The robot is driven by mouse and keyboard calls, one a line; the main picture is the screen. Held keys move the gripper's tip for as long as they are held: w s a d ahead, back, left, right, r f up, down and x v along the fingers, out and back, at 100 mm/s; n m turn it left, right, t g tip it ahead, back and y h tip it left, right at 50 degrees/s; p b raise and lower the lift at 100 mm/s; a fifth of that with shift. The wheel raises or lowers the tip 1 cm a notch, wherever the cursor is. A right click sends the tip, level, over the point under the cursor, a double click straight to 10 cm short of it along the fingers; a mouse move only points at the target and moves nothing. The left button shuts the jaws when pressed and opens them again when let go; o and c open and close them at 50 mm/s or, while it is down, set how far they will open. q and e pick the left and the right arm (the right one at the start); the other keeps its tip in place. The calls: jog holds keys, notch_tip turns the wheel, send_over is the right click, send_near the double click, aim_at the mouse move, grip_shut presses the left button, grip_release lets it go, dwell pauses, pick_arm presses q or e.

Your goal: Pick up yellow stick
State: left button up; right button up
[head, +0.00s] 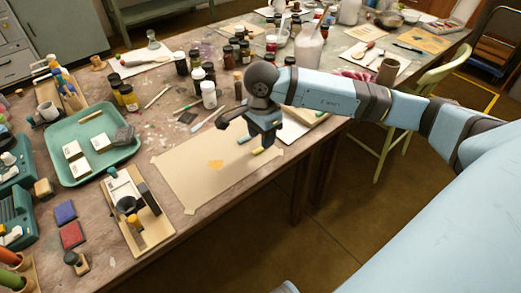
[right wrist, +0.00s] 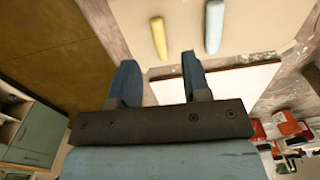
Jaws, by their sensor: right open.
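A yellow stick (head: 257,151) lies on the tan paper sheet (head: 190,160), near its right end. It also shows in the right wrist view as a yellow stick (right wrist: 158,38), just beyond the fingertips and between their lines. A pale blue stick (right wrist: 214,27) lies beside it, apart from it, to the right in that view. My right gripper (head: 264,142) hangs over the right end of the sheet, close to the yellow stick. In the right wrist view its fingers (right wrist: 158,68) are apart with nothing between them. My left gripper is not in view.
A white board (right wrist: 220,82) lies beside the sheet, under the right gripper's side. Jars and bottles, including a white bottle (head: 209,95), stand behind. A green tray (head: 62,130) and a wooden tray (head: 155,238) stand left. Most of the sheet is clear.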

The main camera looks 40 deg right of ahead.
notch_tip(320, 180, down, 3)
jog(key=shift+f+b, duration=0.1)
jog(key=shift+b, duration=0.2)
jog(key=shift+d+f, duration=0.1)
jog(key=shift+f, duration=0.2)
jog(key=c, duration=0.7)
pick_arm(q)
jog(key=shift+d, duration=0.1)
pick_arm(e)
jog(key=shift+c, duration=0.2)
jog(key=shift+r, duration=0.2)
pick_arm(q)
jog(key=p, duration=0.3)
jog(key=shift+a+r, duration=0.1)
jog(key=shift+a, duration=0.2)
pick_arm(e)
notch_tip(320, 180, up, 20)
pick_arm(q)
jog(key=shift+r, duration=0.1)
pick_arm(e)
jog(key=shift+f, duration=0.1)
